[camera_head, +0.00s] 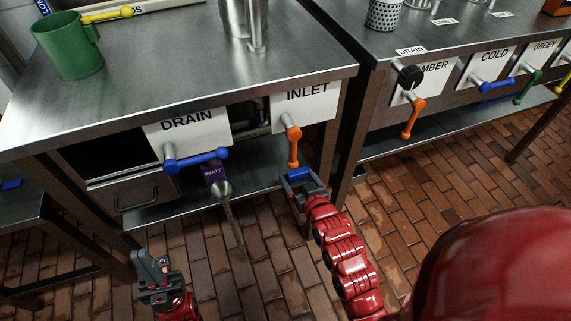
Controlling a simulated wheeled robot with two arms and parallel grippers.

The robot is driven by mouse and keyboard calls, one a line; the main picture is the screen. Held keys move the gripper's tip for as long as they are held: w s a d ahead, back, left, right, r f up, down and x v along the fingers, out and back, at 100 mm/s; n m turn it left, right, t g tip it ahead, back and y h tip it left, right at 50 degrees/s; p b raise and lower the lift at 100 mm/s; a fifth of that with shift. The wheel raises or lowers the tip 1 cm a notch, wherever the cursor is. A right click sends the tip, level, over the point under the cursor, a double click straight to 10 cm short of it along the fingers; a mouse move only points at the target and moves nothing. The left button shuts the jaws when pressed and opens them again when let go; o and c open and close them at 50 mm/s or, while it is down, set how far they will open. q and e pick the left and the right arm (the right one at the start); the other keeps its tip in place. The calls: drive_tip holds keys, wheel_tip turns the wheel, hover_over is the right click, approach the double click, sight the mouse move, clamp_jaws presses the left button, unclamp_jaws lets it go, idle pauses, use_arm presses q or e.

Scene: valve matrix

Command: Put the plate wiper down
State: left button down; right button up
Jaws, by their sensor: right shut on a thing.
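My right gripper (303,184) is below the orange INLET valve handle, in front of the left bench. It is shut on a small blue thing, which I take to be the plate wiper (298,173). Only a blue part of it shows between the jaws; the rest is hidden. The wiper is close under the lower end of the orange handle (294,145); I cannot tell if they touch. My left gripper (152,266) is low at the bottom left, over the brick floor, with its fingers apart and empty.
The steel bench (170,65) carries a green mug (68,47). A blue DRAIN handle (196,160), a purple WAIT tag (212,172) and a metal funnel-like piece (222,189) are at its front. A second bench (345,20) with several valve handles stands right. Brick floor is open between.

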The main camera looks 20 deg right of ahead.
drive_tip(key=b, duration=0.2)
hover_over(286, 165)
drive_tip(key=shift+w+f, duration=0.1)
wheel_tip(286, 165, down, 3)
drive_tip(key=shift+f+b, duration=0.1)
drive_tip(key=shift+b, duration=0.65)
drive_tip(key=shift+f, duration=0.2)
drive_tip(key=o, duration=1.2)
drive_tip(key=shift+o, duration=0.2)
drive_tip(key=shift+r, duration=0.1)
